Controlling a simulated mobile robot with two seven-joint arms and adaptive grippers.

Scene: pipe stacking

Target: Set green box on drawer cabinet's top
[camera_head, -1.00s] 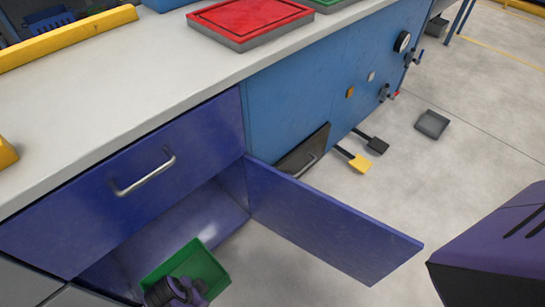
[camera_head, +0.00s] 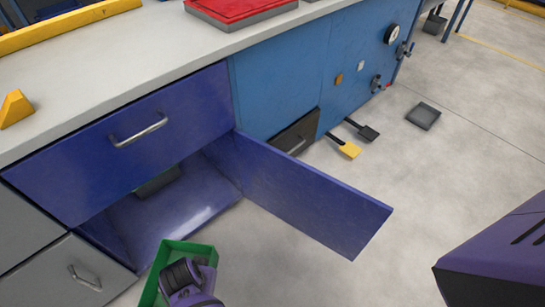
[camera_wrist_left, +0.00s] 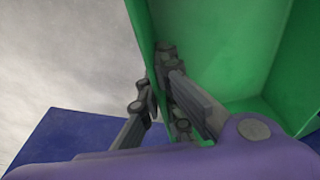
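The green box (camera_head: 174,250) is an open-topped bin at the bottom of the head view, held in the air in front of the open cupboard. My left gripper (camera_head: 184,272) is at its near side. In the left wrist view, the gripper fingers (camera_wrist_left: 158,85) straddle one wall of the green box (camera_wrist_left: 220,60) and look closed on it. The drawer cabinet (camera_head: 120,145) is dark blue, with a shut drawer above the open compartment. Its light grey top (camera_head: 95,85) is bare in the middle. My right gripper is out of view.
The blue cupboard door (camera_head: 310,195) stands open, jutting out right of the box. A grey item (camera_head: 158,182) lies inside the compartment. A red tray (camera_head: 240,8), a yellow wedge (camera_head: 15,108) and a yellow rail (camera_head: 70,25) are on the counter. Pedals (camera_head: 350,149) lie on the floor.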

